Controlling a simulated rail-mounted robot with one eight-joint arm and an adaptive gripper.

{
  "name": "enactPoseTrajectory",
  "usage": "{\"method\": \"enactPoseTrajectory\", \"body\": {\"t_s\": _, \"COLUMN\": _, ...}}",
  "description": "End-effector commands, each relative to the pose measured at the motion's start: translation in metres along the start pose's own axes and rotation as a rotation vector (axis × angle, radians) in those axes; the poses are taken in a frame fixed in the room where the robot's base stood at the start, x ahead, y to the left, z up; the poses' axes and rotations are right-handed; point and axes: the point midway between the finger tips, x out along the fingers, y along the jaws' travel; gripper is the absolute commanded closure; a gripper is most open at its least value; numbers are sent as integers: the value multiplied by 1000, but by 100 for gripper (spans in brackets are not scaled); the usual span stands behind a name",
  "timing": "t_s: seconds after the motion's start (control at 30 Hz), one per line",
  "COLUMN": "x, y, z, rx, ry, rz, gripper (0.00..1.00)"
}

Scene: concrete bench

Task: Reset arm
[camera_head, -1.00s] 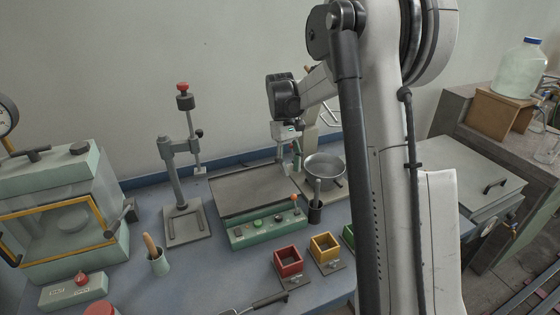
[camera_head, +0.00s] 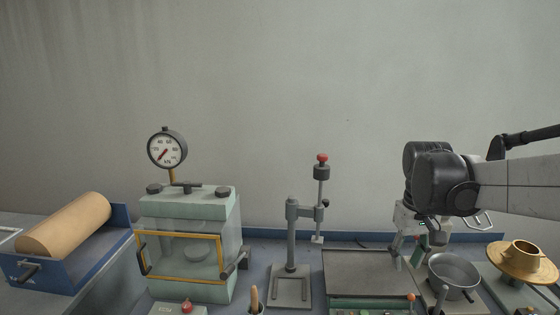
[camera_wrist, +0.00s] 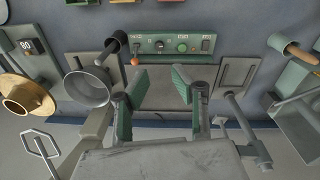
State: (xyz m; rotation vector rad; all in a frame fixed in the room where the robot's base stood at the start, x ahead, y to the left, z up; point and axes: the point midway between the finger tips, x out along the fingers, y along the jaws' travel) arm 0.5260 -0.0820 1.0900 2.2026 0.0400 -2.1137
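My gripper (camera_wrist: 158,84) hangs over the bench, its two green-padded fingers spread wide with nothing between them. In the head view it is partly hidden below my dark wrist joint, and its fingers (camera_head: 412,251) show above the far right of the bench. Below it lies a grey flat plate (camera_head: 360,272), which also shows between the fingers in the wrist view (camera_wrist: 157,100). My arm reaches in from the right edge of the head view.
A grey pan (camera_head: 453,272) and a brass funnel (camera_head: 520,268) stand to the right. A stand with a red knob (camera_head: 291,250), a glass-fronted chamber (camera_head: 190,250) with a gauge (camera_head: 167,148), and a paper roll (camera_head: 65,225) are to the left. A control box (camera_wrist: 172,45) borders the plate.

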Motion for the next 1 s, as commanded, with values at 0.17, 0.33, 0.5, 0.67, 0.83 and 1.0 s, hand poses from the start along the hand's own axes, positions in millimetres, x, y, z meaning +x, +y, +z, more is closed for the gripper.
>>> {"method": "enactPoseTrajectory", "body": {"t_s": 0.17, "x": -14, "y": -22, "z": 32, "rx": 14, "ry": 105, "rz": 12, "gripper": 76}}
{"method": "enactPoseTrajectory", "body": {"t_s": 0.33, "x": -20, "y": -41, "z": 59, "rx": 30, "ry": 208, "rz": 17, "gripper": 76}}
{"method": "enactPoseTrajectory", "body": {"t_s": 0.5, "x": -22, "y": -58, "z": 87, "rx": 46, "ry": 311, "rz": 16, "gripper": 76}}
{"method": "enactPoseTrajectory", "body": {"t_s": 0.67, "x": -18, "y": -73, "z": 112, "rx": 61, "ry": 408, "rz": 9, "gripper": 76}}
{"method": "enactPoseTrajectory", "body": {"t_s": 0.83, "x": -10, "y": -86, "z": 135, "rx": 77, "ry": 501, "rz": -3, "gripper": 76}}
{"method": "enactPoseTrajectory", "body": {"t_s": 1.0, "x": -5, "y": -93, "z": 147, "rx": 88, "ry": 560, "rz": -13, "gripper": 76}}
